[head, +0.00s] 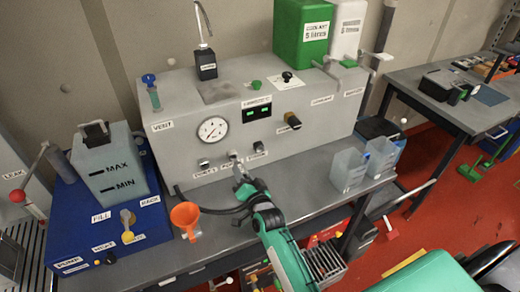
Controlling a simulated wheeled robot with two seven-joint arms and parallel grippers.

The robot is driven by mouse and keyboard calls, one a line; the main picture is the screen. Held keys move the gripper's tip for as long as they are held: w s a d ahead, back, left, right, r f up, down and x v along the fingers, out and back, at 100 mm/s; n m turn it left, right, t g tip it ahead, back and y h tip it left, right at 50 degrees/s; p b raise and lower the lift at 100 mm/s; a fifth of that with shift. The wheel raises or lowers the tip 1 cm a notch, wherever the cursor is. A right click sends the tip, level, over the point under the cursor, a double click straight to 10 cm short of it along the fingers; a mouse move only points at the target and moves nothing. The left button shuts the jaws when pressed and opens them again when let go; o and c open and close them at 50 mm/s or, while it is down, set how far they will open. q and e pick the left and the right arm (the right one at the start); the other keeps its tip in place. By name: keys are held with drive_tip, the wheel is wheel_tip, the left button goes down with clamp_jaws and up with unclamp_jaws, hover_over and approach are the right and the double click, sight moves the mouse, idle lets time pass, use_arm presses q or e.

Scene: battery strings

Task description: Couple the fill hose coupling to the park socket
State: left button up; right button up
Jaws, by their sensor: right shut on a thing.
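My right gripper (241,178) reaches up from the bottom to the front of the grey panel and is shut on the fill hose coupling (238,166). The coupling is small and mostly hidden by the fingers. Its dark hose (215,210) curves left along the bench. The coupling is at the middle socket (232,155) of a row of three low on the panel, with its label partly hidden. I cannot tell whether it is seated in it or just in front. A socket (203,163) is to the left and another (258,147) to the right. My left gripper is not in view.
A round gauge (212,130) sits above the sockets. A blue unit (110,220) with a grey tank (109,165) is at the left. Clear containers (348,168) stand on the bench at the right.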

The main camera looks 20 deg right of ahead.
drive_tip(key=shift+s+d+r+p, duration=0.1)
drive_tip(key=shift+s+p, duration=0.85)
drive_tip(key=shift+s, duration=1.45)
drive_tip(key=shift+d+p, duration=0.3)
drive_tip(key=shift+d, duration=0.05)
drive_tip(key=d+p, duration=0.3)
drive_tip(key=d, duration=0.6)
drive_tip(key=shift+s+d+p, duration=0.15)
drive_tip(key=shift+p, duration=0.15)
drive_tip(key=shift+w+b, duration=0.85)
drive_tip(key=shift+w, duration=2.05)
